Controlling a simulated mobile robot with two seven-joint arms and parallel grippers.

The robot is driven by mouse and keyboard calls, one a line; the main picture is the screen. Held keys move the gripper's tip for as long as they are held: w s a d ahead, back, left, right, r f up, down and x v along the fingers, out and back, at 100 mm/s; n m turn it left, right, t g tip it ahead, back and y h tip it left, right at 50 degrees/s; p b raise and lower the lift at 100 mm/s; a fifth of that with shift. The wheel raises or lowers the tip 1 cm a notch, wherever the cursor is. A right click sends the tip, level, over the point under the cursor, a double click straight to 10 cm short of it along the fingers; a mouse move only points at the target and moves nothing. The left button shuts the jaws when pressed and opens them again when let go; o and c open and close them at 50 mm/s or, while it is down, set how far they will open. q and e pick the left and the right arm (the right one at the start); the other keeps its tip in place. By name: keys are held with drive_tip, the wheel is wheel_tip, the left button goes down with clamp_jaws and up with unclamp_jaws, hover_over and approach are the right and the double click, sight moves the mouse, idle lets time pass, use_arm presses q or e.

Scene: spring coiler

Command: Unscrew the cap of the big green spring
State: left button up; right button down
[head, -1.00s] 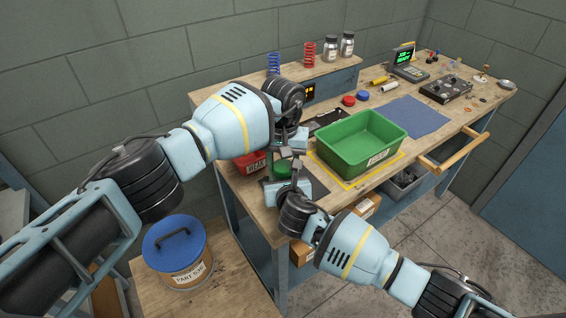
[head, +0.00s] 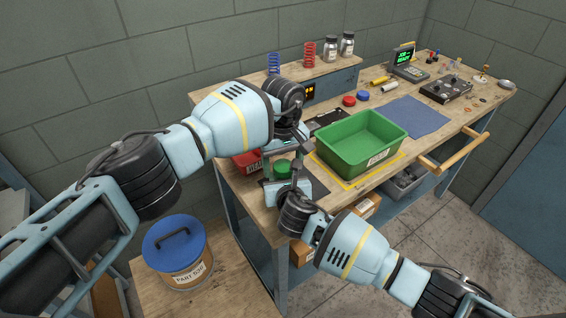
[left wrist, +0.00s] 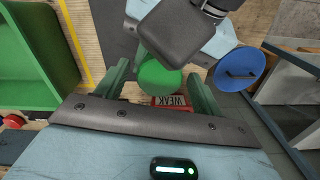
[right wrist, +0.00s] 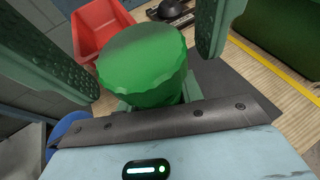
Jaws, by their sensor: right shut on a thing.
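A green ridged round cap (head: 282,164) sits upright at the near left of the bench, on a green body. It fills the middle of the right wrist view (right wrist: 140,55) and shows from above in the left wrist view (left wrist: 160,78). No spring coils are visible there. My right gripper (head: 281,184) is shut on the green piece low down, with one finger on each side. My left gripper (head: 286,150) is open just above the cap; its two fingers stand apart with clearance on both sides of it. The grip contact is partly hidden.
A red bin (head: 247,164) labelled WEAK stands close behind. A green tray (head: 340,162) stands to the right on a yellow-marked area. Blue (head: 273,64) and red (head: 309,56) springs stand on the back shelf. A blue-lidded drum (head: 175,245) is at lower left.

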use_arm(q)
drive_tip(key=shift+r, duration=2.25)
drive_tip(key=shift+c, duration=1.1)
drive_tip(key=shift+r+m, duration=0.15)
drive_tip(key=shift+m, duration=0.15)
drive_tip(key=shift+c, duration=0.3)
wheel_tip(320, 180, up, 3)
drive_tip(key=m, duration=0.6)
drive_tip(key=shift+r, duration=0.1)
drive_tip(key=shift+f, duration=4)
drive_tip(key=shift+c, duration=0.3)
